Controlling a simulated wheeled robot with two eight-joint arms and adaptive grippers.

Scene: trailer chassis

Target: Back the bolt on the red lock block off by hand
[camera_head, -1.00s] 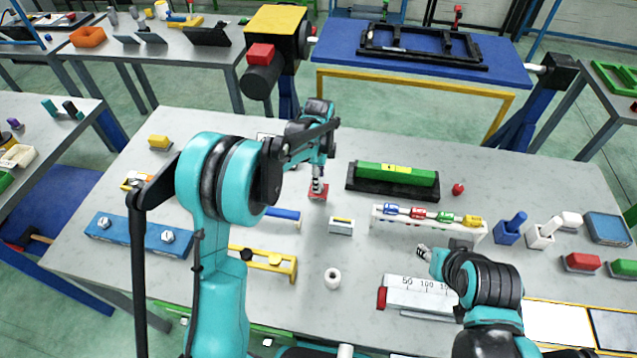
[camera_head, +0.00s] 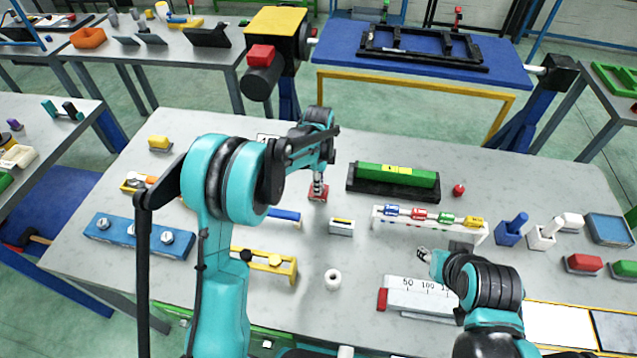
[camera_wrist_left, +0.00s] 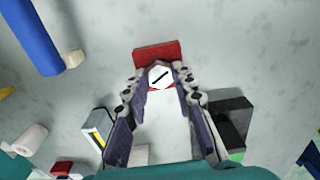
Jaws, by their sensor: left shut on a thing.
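The red lock block (camera_head: 318,193) lies on the grey table in the middle of the head view, and shows at the top centre of the left wrist view (camera_wrist_left: 158,51). Its bolt (camera_wrist_left: 159,76) has a pale head with a dark diagonal line. My left gripper (camera_head: 318,186) points down over the block. In the left wrist view its two fingers are on either side of the bolt head, shut on it. The bolt's shank is hidden. My right gripper (camera_head: 424,254) hangs over the front right of the table, away from the block; its fingers are too small to judge.
A green bar on a black base (camera_head: 395,180) lies right of the block. A small white block with a yellow stripe (camera_head: 341,227), a white roll (camera_head: 332,279) and a rack of coloured pieces (camera_head: 430,221) are nearer. Bare table surrounds the red block closely.

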